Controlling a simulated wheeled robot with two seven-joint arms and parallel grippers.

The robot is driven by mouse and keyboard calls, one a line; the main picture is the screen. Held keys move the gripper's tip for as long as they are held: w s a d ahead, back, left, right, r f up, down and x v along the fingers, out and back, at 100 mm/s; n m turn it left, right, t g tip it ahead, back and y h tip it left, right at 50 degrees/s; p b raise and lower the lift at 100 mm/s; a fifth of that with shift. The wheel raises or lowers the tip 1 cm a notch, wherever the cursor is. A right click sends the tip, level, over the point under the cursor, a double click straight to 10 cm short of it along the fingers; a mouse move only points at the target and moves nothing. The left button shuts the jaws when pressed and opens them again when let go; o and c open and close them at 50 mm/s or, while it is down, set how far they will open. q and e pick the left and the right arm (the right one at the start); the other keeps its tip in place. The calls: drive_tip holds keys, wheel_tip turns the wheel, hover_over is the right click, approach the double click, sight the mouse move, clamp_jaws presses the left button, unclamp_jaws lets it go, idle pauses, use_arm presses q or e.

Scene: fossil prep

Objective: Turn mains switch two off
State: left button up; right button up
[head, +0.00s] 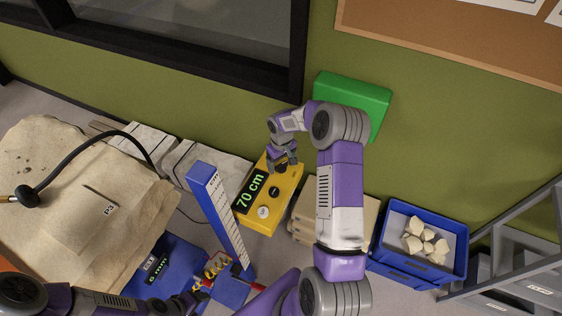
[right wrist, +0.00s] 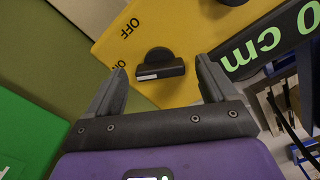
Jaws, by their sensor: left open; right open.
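A yellow box (head: 261,226) with a green "70 cm" display stands by the wall. It carries a black knob (head: 274,192) and a pale round dial (head: 263,212). The right wrist view shows a black rotary knob (right wrist: 160,65) with a white mark on its left end. An "OFF" label is up and left of it, an "ON" label left of it, partly hidden. The mark lies toward ON. No number two is legible. My right gripper (right wrist: 160,88) is open, its fingers either side below the knob, apparently not touching. My left gripper (head: 194,300) is open, low in the head view.
A blue scale post (head: 218,215) rises beside the yellow box. A green box (head: 352,97) is against the wall. A blue crate (head: 391,255) with pale pieces stands right. A large rock slab (head: 70,230) with a black hose is left.

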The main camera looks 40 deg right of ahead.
drive_tip(key=shift+f, duration=0.1)
drive_tip(key=shift+c, duration=0.8)
drive_tip(key=c, duration=0.9)
